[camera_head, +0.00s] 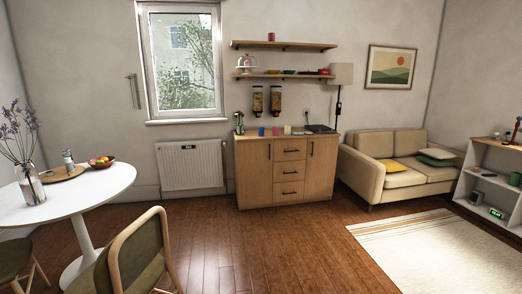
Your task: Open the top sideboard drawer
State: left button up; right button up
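The wooden sideboard (255,172) stands against the back wall, right of the radiator. It has a door on each side and a middle column of three drawers with dark bar handles. The top sideboard drawer (290,144) looks closed, flush with the fronts below it. Its dark handle (291,151) runs across the front. Neither of my grippers shows in the head view, and the sideboard is some way off across the floor.
A round white table (95,189) and a chair (140,250) stand at the left front. A beige sofa (372,184) is right of the sideboard, with a rug (415,240) before it. The wooden floor (260,245) in front of the sideboard is clear.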

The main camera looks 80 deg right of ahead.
aim_at(288, 149)
jog(key=l+z, duration=0.1)
jog(key=z, duration=3)
